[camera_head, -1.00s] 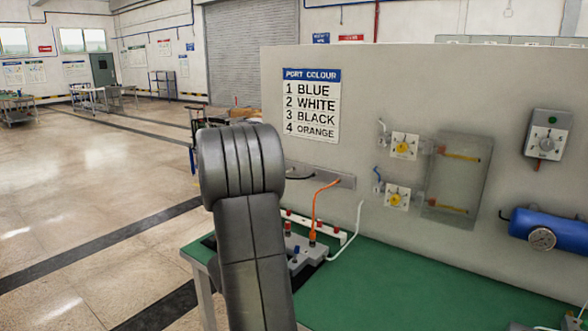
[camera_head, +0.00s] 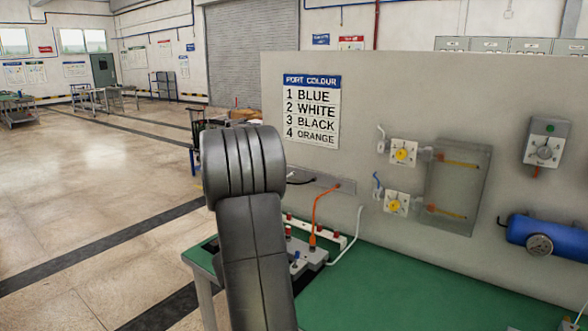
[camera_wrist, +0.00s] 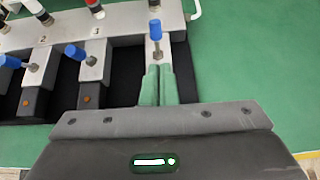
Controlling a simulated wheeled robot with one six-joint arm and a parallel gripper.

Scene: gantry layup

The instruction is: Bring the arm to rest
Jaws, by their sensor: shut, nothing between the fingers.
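My gripper (camera_wrist: 158,72) shows in the wrist view with its two green fingers together and nothing between them. The fingertips are close to a metal toggle with a blue cap (camera_wrist: 155,30) on the grey port block (camera_wrist: 172,20); I cannot tell whether they touch it. Two more blue-capped toggles (camera_wrist: 75,52) stand to the left on the same block. In the head view my arm stands in front of the bench and hides my gripper. The port block (camera_head: 312,256) shows partly beside the arm, with an orange plug (camera_head: 312,241) in it.
The green bench top (camera_head: 400,290) is largely clear to the right of the arm. An upright grey panel (camera_head: 400,105) behind it carries a port colour sign (camera_head: 312,108), yellow-knobbed valves (camera_head: 402,152), a clear cover (camera_head: 455,185) and a blue tank (camera_head: 545,232). Open floor lies left.

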